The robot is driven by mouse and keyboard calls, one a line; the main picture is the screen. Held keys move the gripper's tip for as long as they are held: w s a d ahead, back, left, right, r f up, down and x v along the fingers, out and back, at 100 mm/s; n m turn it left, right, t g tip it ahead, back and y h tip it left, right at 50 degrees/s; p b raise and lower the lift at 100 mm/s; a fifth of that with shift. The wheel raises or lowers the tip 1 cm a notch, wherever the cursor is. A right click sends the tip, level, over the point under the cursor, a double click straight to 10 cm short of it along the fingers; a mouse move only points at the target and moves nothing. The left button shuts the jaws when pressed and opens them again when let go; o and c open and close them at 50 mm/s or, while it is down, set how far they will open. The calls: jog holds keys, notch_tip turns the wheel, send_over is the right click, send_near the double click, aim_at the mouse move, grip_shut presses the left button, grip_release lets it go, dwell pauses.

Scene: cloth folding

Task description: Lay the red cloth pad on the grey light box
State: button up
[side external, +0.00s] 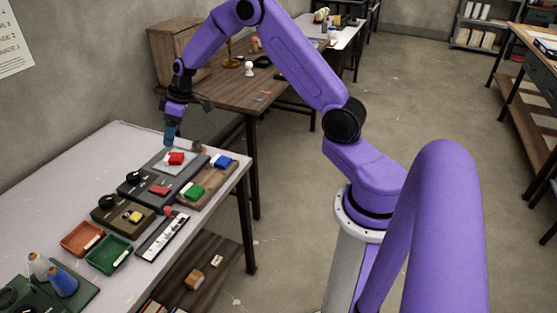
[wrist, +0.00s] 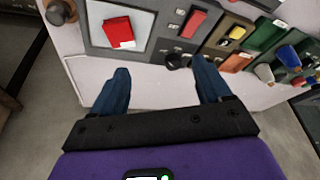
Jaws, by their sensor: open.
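The red cloth pad (side external: 177,158) lies on the pale panel of the grey light box (side external: 163,168), near the back of the table. In the wrist view the pad (wrist: 118,33) looks folded, with a small white patch at its lower edge, and it lies within the pale panel (wrist: 143,22) of the box. My gripper (side external: 172,137) is above and behind the pad in the side view, apart from it. In the wrist view my gripper (wrist: 160,68) has its two blue fingers wide apart, with nothing between them.
A wooden board (side external: 208,188) beside the box holds a blue pad (side external: 222,161) and a green pad (side external: 193,191). An orange tray (side external: 82,238), a green tray (side external: 108,254) and thread cones stand nearer. The table's left part is clear.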

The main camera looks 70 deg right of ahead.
jog(key=s+a+r+n+g, duration=0.15)
jog(key=s+a+r, duration=0.25)
jog(key=s+a, duration=0.45)
jog(key=s+a+r+n+g, duration=0.15)
jog(key=s+a+r, duration=0.25)
jog(key=s+a, duration=0.5)
jog(key=s+d+n+h, duration=0.1)
jog(key=s+d+n, duration=0.1)
jog(key=s, duration=1)
jog(key=s+d+r+n, duration=0.1)
jog(key=s+d+n, duration=0.1)
jog(key=s, duration=1.1)
jog(key=shift+d+r+h, duration=0.25)
jog(key=shift+d+h, duration=0.15)
